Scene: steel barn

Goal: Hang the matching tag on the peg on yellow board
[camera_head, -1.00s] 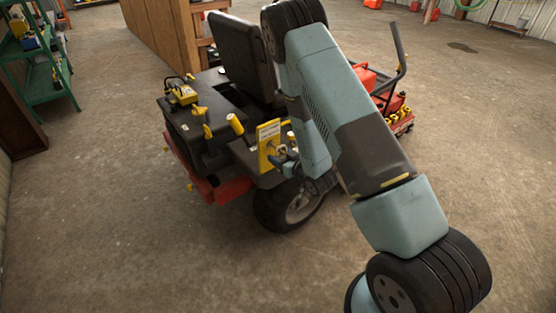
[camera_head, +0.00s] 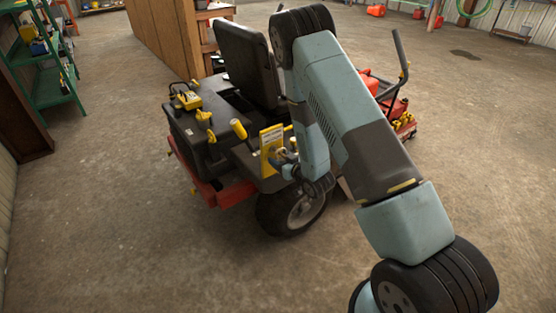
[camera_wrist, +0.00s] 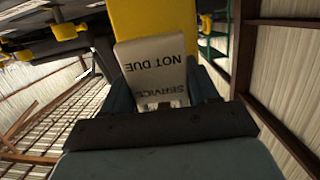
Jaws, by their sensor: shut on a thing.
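The yellow board (camera_head: 271,148) stands upright on the right rear of a riding mower, with a pale label near its top. In the wrist view the yellow board (camera_wrist: 160,18) fills the top middle, right behind the tag. My gripper (camera_wrist: 160,98) is shut on a whitish tag (camera_wrist: 152,52), which shows upside-down words "NOT DUE" and "SERVICE". The tag is in front of the board; I cannot tell whether it touches it. The peg is hidden in both views. In the head view my gripper (camera_head: 284,160) is close to the board's lower right side, mostly hidden by my arm.
The mower (camera_head: 200,130) has a black seat (camera_head: 247,60), yellow caps and a yellow handle (camera_head: 239,129) close to the board. A green shelf (camera_head: 50,65) stands at far left. A wooden partition (camera_head: 165,35) stands behind the mower.

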